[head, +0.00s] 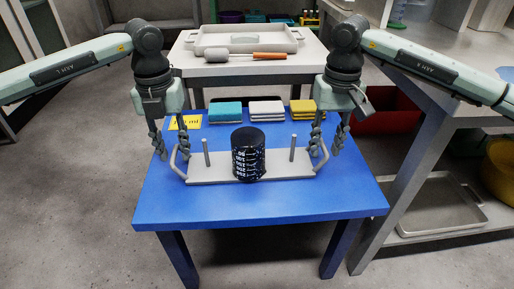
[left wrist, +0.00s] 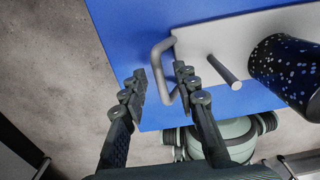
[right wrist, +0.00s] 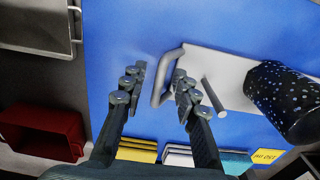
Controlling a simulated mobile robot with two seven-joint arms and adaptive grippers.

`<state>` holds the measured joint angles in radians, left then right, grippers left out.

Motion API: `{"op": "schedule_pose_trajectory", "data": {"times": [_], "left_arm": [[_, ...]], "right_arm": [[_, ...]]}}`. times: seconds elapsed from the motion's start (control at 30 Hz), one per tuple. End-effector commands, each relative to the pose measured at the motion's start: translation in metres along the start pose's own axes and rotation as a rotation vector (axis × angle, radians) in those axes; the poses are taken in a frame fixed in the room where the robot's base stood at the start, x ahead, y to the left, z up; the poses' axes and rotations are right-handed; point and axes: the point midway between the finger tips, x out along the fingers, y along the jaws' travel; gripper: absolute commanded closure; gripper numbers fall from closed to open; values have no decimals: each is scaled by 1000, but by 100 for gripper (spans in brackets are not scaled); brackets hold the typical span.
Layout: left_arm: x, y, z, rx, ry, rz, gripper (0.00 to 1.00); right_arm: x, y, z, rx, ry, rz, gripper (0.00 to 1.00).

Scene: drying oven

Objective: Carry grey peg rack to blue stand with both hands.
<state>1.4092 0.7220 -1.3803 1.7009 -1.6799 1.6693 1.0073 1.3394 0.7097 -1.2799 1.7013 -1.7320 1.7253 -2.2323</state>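The grey peg rack (head: 214,171) is a flat plate with two upright pegs and a looped handle at each end. It appears to lie flat on the blue stand (head: 215,205). A dark speckled cylinder (head: 248,155) with white lettering stands on the plate between the pegs. My left gripper (head: 172,152) is open, its fingers on either side of the left handle (left wrist: 166,72), apart from it. My right gripper (head: 326,151) is open, its fingers on either side of the right handle (right wrist: 161,76), with gaps visible.
Teal (head: 225,111), white (head: 266,111) and yellow (head: 302,110) stacks and a yellow label (head: 185,122) lie along the stand's back. Behind is a table with a white tray (head: 212,43) and an orange-handled tool (head: 268,55). A grey bench (head: 440,105) stands close on the right, with a red bin (head: 388,122) nearby.

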Motion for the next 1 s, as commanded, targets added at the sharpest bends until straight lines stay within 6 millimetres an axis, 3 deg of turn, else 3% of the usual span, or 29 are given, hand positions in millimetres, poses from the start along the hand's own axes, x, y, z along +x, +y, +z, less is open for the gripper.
{"op": "schedule_pose_trajectory", "data": {"times": [0.03, 0.17, 0.5, 0.73, 1.0], "left_arm": [[0, 0, 0, 0, -1, 0, 70], [-11, 0, 0, 0, -3, -1, 70], [-62, 0, 0, 0, -5, -3, 70], [-80, 0, -1, 1, -5, -2, 70], [-82, 0, -2, 1, -4, -3, 70]], "right_arm": [[9, -1, 4, -4, -15, 3, 70], [6, -1, 4, -4, -15, 3, 70], [2, -1, 3, -3, -11, 2, 70], [-1, -1, 2, -2, -9, 1, 70], [-34, -1, 1, -2, -3, 1, 70]]}}
